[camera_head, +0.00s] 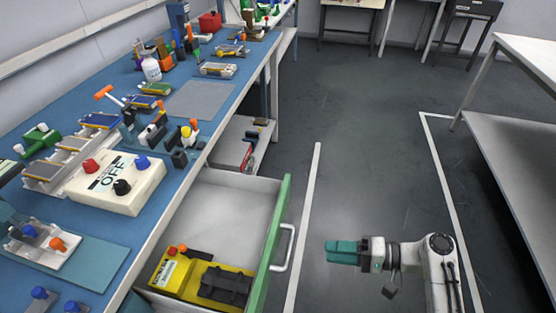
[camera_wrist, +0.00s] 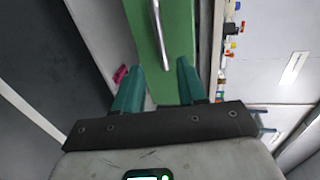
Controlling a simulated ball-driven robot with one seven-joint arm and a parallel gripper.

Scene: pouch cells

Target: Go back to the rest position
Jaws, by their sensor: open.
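My gripper (camera_head: 342,252) is at the lower right in the head view, over the floor to the right of the open drawer. Its teal fingers point left toward the drawer and hold nothing. In the wrist view my gripper (camera_wrist: 160,80) shows two teal fingers spread apart, with the green drawer front (camera_wrist: 152,60) beyond them. The drawer front (camera_head: 268,245) has a pale handle (camera_head: 285,248), which also shows in the wrist view (camera_wrist: 160,35). A clear gap lies between the fingers and the handle in the head view.
The open drawer (camera_head: 235,205) holds a yellow device (camera_head: 205,280). A blue bench (camera_head: 205,150) with a white OFF box (camera_head: 115,185) and several tools runs along the left. A white table (camera_head: 525,55) stands at right. The floor (camera_head: 370,150) between is clear.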

